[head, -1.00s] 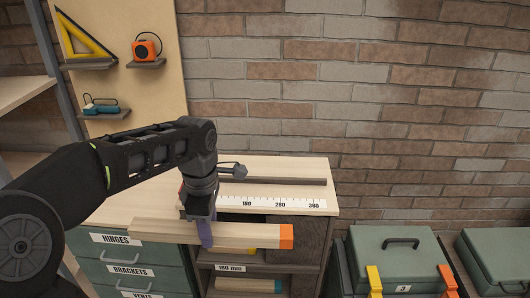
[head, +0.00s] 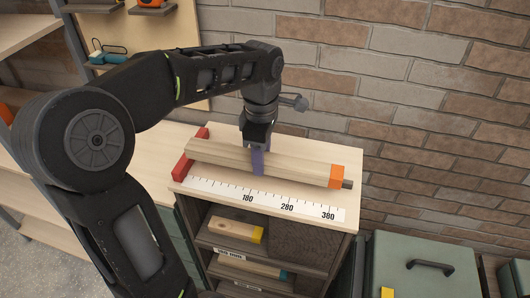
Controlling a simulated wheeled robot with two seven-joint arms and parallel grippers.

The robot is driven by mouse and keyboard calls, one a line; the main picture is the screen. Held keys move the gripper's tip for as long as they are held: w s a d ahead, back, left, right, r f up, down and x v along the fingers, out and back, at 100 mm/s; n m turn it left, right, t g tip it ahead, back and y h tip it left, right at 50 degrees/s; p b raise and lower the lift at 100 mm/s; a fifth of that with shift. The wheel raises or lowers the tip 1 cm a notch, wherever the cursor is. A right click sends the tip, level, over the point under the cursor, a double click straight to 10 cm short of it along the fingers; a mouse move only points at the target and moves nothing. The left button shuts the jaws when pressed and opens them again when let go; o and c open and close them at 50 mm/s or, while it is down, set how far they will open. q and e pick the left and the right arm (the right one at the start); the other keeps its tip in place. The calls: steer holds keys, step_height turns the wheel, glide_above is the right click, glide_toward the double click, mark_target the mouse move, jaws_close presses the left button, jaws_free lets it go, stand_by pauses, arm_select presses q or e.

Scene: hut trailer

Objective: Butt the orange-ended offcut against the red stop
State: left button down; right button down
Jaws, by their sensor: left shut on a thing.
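The orange-ended offcut (head: 305,168) is a long pale wooden bar with its orange end at the right. My left gripper (head: 257,162), with purple fingers, is shut on it near its middle. The offcut lies along the back of the ruler (head: 265,198), over the bench top; I cannot tell whether it rests on it or hangs just above. The red stop (head: 184,167) stands at the ruler's left end. The offcut's plain left end is very close to the stop; contact cannot be told. My right gripper is not in view.
A dark rod (head: 347,184) pokes out past the orange end, mostly hidden behind the offcut. Shelves below the bench top (head: 315,227) hold a yellow-ended offcut (head: 235,229) and a teal-ended one (head: 250,268). A green case (head: 420,262) stands at the right. A brick wall is behind.

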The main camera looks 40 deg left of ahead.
mark_target(257, 184)
arm_select(q)
steer(key=shift+w+f+b, duration=0.15)
steer(key=shift+f+b, duration=0.15)
steer(key=shift+f, duration=0.15)
steer(key=shift+f+b, duration=0.55)
steer(key=shift+f, duration=0.15)
step_height(257, 184, down, 5)
steer(key=b, duration=0.3)
steer(key=shift+r, duration=0.2)
steer(key=shift+s+a, duration=0.25)
steer(key=shift+a, duration=0.4)
steer(key=c, duration=0.7)
jaws_free()
steer(key=shift+c, duration=0.2)
